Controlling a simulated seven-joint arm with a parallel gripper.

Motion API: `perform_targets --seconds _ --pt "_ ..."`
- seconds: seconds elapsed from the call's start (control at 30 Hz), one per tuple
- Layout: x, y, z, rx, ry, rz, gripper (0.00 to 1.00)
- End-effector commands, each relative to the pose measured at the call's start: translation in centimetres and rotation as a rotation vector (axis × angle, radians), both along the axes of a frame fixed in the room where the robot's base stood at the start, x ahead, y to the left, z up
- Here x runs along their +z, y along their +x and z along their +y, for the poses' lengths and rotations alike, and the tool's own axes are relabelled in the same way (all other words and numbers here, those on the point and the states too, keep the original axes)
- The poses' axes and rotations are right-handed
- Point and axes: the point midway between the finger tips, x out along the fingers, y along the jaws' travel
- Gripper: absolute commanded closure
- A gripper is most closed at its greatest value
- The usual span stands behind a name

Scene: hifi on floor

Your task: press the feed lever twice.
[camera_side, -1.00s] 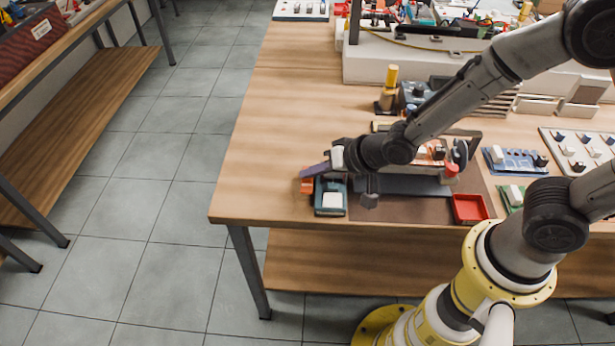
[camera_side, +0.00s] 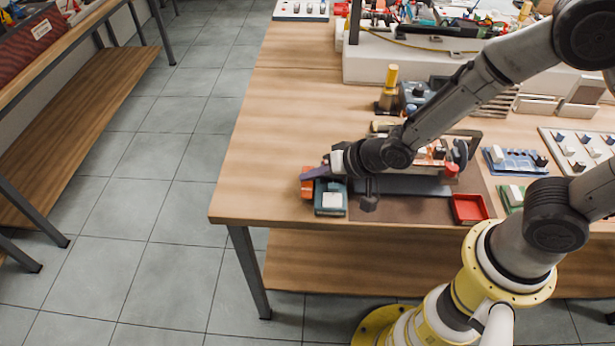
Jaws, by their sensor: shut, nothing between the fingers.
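A small teal device (camera_side: 331,203) with a pale square pad on top stands at the front left of the workbench. An orange part (camera_side: 307,186) shows at its left side; I cannot tell for sure whether this is the feed lever. My gripper (camera_side: 314,172) reaches in from the right, low over the back of the teal device. Its narrow purple end lies just above or against the orange part; I cannot tell whether they touch. The jaws are shut and hold nothing that I can see. My wrist and forearm hide what is behind them.
A brown mat (camera_side: 400,210) lies right of the teal device, with a red tray (camera_side: 469,208) on its right. A dark block with a yellow top (camera_side: 391,78) stands behind. Blue (camera_side: 515,160) and white panels fill the right. The bench's left strip is bare.

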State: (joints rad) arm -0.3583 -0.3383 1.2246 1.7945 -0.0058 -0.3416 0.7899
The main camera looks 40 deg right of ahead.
Motion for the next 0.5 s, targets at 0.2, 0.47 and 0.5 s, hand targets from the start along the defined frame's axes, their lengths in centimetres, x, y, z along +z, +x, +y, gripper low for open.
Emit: perform_targets --seconds 0.2,0.47,0.5 --pt "-0.25 -0.18 -0.02 0.002 -0.002 0.007 1.0" --pt "0.18 -0.2 -0.02 0.001 -0.003 0.007 1.0" --pt "0.4 -0.19 -0.01 0.002 -0.002 0.007 1.0"
